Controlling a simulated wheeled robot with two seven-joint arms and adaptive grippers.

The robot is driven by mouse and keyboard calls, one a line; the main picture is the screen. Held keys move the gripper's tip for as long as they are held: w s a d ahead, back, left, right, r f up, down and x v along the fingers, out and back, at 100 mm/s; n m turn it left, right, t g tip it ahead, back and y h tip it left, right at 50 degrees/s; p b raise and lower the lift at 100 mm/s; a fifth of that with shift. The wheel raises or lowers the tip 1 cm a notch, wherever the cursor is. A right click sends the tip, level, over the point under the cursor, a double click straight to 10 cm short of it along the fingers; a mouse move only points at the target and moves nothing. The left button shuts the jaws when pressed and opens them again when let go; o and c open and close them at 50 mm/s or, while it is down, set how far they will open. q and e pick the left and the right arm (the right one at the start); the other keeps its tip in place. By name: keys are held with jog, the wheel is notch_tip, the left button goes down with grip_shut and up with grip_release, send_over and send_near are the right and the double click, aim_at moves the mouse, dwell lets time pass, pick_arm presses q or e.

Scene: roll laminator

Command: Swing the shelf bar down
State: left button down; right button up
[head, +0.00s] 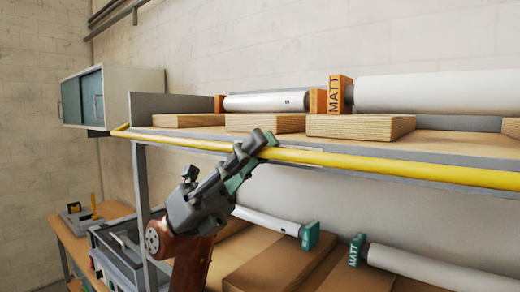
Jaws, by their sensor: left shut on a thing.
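The yellow shelf bar (400,168) runs along the front edge of the upper shelf (460,143), from its left end post out past the right edge of the picture. It lies at about the height of the shelf board. My left gripper (263,146) reaches up from below and is shut on the bar left of the middle of the picture. Its fingers hide a short piece of the bar. My right gripper is not in view.
White rolls (440,91) with orange MATT end blocks (337,94) rest on wooden blocks (360,126) above. Rolls with green ends (357,250) lie on the lower shelf. A wall cabinet (95,97) hangs left, above a bench (75,243) with tools.

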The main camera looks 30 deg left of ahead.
pick_arm(q)
jog(key=c, duration=2.4)
grip_release()
jog(key=shift+d+f, duration=0.25)
jog(key=shift+f, duration=0.1)
jog(key=o, duration=0.4)
jog(key=shift+a+r, duration=0.15)
jog(key=shift+a, duration=0.05)
jog(key=shift+o, duration=0.2)
jog(key=v, duration=1.2)
